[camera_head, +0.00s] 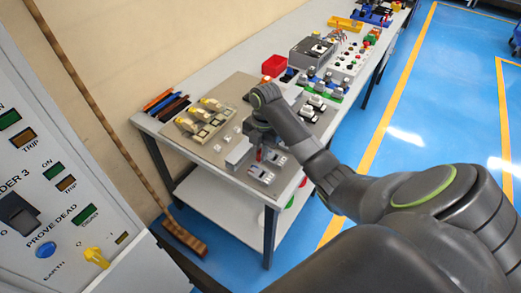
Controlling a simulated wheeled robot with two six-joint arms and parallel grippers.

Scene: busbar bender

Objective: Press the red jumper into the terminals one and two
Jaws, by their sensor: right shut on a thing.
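My right arm reaches in from the right over the workbench. Its gripper (258,153) points down over the board and is shut on the small red jumper (259,156), of which only a sliver shows. Just below and to the right of it are small grey terminal blocks (262,174). The jumper's tip is close to these blocks; I cannot tell whether it touches them. The terminal numbers are too small to read. My left gripper is not in view.
The beige board (203,160) carries yellow-topped devices (187,125). A red bin (273,65) and a dark-grey box (314,50) stand farther back. A control panel (50,180) fills the left, with a brown-bristled broom (184,240) beside it. Blue floor lies to the right.

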